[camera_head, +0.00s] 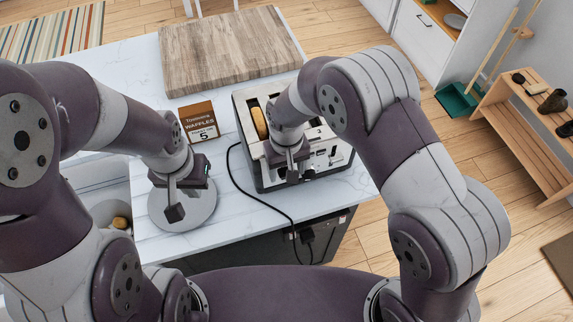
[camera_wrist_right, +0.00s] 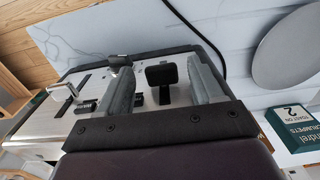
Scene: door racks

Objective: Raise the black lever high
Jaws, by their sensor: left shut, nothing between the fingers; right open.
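The toaster (camera_head: 243,112) stands on the white counter, with a golden waffle-like piece (camera_head: 259,123) in its left slot. My right gripper (camera_head: 293,176) is at the toaster's near face and hides part of it in the head view. In the right wrist view the black lever (camera_wrist_right: 161,75) shows between the two spread fingers of this open gripper (camera_wrist_right: 163,92). Gaps show on both sides of the lever; I cannot tell its exact height. My left gripper (camera_head: 174,212) is shut and empty, above the round grey plate (camera_head: 206,214), away from the toaster.
A brown card reading WAFFLES 5 (camera_head: 198,122) stands left of the toaster. A wooden board (camera_head: 230,50) lies behind. A black cord (camera_head: 262,203) runs over the counter's front edge to a plug. A sink (camera_head: 95,180) is at left. A wooden rack (camera_head: 520,135) stands at right.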

